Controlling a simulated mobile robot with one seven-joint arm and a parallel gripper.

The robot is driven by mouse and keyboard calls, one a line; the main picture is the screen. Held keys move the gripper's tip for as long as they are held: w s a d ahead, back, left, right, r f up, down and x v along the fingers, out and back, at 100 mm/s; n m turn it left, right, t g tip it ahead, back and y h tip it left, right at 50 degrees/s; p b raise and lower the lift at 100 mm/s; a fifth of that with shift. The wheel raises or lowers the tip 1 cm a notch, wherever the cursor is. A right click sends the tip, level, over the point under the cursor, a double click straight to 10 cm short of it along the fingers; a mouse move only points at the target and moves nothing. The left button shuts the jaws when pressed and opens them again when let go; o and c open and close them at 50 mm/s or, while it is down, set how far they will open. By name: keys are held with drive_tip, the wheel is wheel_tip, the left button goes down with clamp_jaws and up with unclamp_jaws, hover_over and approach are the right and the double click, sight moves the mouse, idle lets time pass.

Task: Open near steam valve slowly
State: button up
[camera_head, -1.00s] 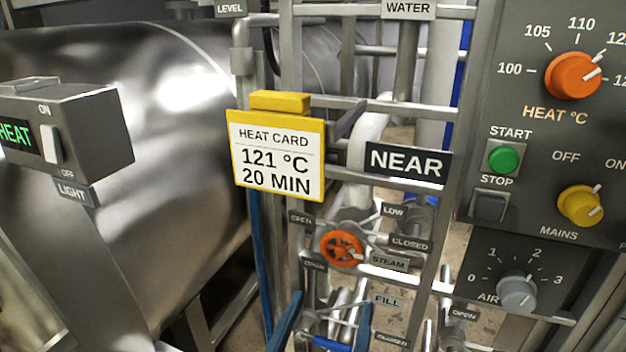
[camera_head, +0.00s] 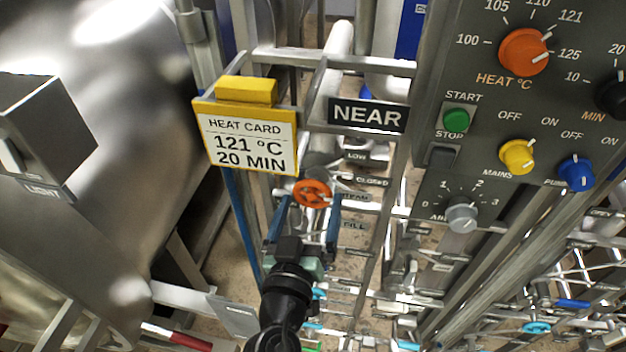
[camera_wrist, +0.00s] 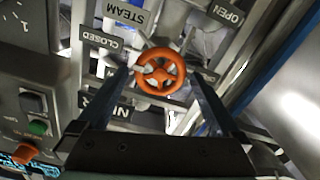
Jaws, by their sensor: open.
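The near steam valve has an orange spoked handwheel (camera_head: 312,193), seen below the NEAR sign (camera_head: 367,115) in the head view. In the wrist view the handwheel (camera_wrist: 160,72) lies ahead, between the two blue fingers. The STEAM label (camera_wrist: 126,14) and CLOSED label (camera_wrist: 102,39) are beside it on one side, the OPEN label (camera_wrist: 226,14) on the other. My gripper (camera_head: 306,205) is open, its fingers pointing at the wheel from below in the head view. The wrist view also shows my gripper (camera_wrist: 162,82) spanning the wheel; I cannot tell whether a finger touches it.
The yellow-framed heat card (camera_head: 246,138) hangs to the left above the wheel. A control panel (camera_head: 440,190) with knobs stands to the right. The steel vessel (camera_head: 120,170) fills the left. Pipes and rails crowd the space around the valve.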

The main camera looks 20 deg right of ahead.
sight(312, 199)
drive_tip(key=shift+p+x, duration=0.45)
drive_tip(key=shift+x, duration=1.45)
drive_tip(key=c, duration=1.1)
drive_tip(key=shift+c, duration=0.2)
drive_tip(key=shift+n, duration=0.4)
drive_tip(key=n+b, duration=0.1)
drive_tip(key=n, duration=0.2)
drive_tip(key=shift+n, duration=2.5)
